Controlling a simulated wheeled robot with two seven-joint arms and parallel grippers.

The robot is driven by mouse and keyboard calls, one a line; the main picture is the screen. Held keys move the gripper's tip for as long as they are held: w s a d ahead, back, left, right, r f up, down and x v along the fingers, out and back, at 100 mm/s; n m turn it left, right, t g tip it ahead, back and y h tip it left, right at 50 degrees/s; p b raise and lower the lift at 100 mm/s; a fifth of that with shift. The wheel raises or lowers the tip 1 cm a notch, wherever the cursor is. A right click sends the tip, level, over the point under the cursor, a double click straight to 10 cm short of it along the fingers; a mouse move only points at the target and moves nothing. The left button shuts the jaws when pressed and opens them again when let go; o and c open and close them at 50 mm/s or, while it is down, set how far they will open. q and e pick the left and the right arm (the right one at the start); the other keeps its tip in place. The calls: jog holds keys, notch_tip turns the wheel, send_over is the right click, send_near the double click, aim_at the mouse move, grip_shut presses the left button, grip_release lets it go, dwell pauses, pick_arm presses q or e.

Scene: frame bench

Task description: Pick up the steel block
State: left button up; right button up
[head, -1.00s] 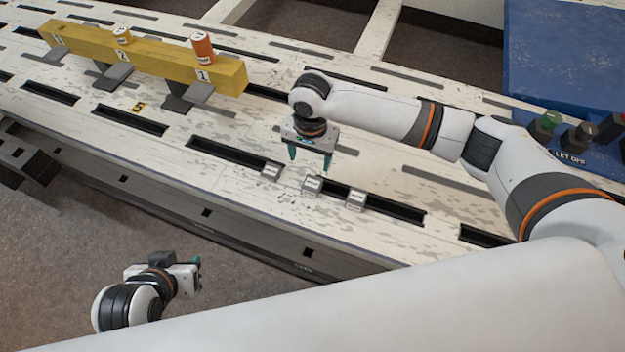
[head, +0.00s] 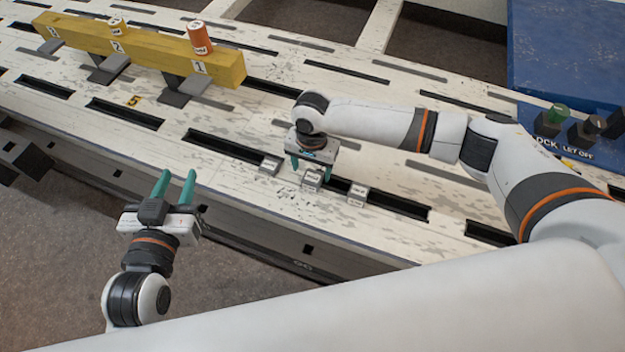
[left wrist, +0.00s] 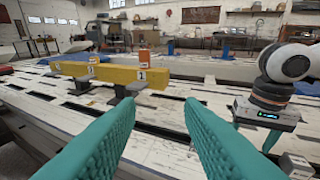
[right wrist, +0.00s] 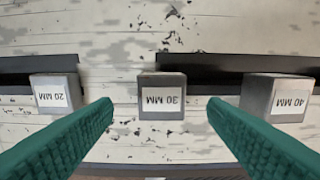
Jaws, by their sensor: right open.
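Three small grey metal blocks stand in a row on the bench. In the right wrist view their labels read 20 MM (right wrist: 55,94), 30 MM (right wrist: 162,96) and 40 MM (right wrist: 277,98). In the head view they show as the left block (head: 269,166), the middle block (head: 312,179) and the right block (head: 358,193). My right gripper (head: 312,167) is open, pointing down over the middle block; the 30 MM block appears between its fingers, with gaps on both sides. My left gripper (head: 176,179) is open and empty, off the bench's near edge, fingers pointing toward the bench.
The white slotted bench (head: 400,170) has dark slots beside the blocks. A yellow beam (head: 150,62) on grey supports carries an orange cylinder (head: 200,38) and a yellow cylinder (head: 121,37). A blue panel with knobs (head: 560,60) stands at the right.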

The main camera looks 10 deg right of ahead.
aim_at(312, 177)
notch_tip(312, 177, down, 4)
jog(key=shift+d+f+b, duration=0.1)
jog(key=shift+b, duration=0.9)
pick_arm(q)
notch_tip(312, 177, up, 8)
jog(key=d+t+h, duration=0.1)
jog(key=t+h, duration=0.1)
jog(key=t, duration=0.4)
jog(key=shift+d+r, duration=0.15)
jog(key=shift+r, duration=0.1)
jog(key=shift+s, duration=0.1)
pick_arm(e)
jog(key=shift+c, duration=0.4)
jog(key=c, duration=1.2)
jog(key=shift+c, duration=0.8)
pick_arm(q)
jog(key=shift+f, duration=0.1)
